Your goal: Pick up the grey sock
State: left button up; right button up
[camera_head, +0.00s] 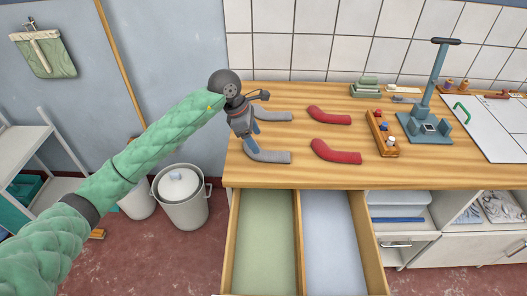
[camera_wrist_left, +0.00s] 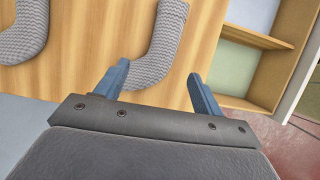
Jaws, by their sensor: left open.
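Two grey socks lie on the wooden worktop: a near grey sock (camera_head: 270,157) close to the front edge and a far grey sock (camera_head: 275,116) behind it. My left gripper (camera_head: 253,137) is open and points down at the left end of the near sock, partly covering both socks' left parts. In the left wrist view, one grey sock (camera_wrist_left: 164,38) runs down between the open blue fingers of my left gripper (camera_wrist_left: 158,72), nearer the left finger. Another grey sock (camera_wrist_left: 24,33) is at the upper left. I cannot tell whether the fingers touch the sock. My right gripper is not in view.
Two red socks (camera_head: 336,152) lie to the right on the worktop (camera_head: 245,178). Beyond them are a wooden tray (camera_head: 376,134) of small items and a blue stand (camera_head: 427,125). An open two-part drawer (camera_head: 298,240) juts out below the front edge. Bins stand left.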

aim_at(264, 153)
pick_arm(q)
jog(key=shift+s+x, duration=0.2)
jog(key=shift+x, duration=3)
jog(key=c, duration=1)
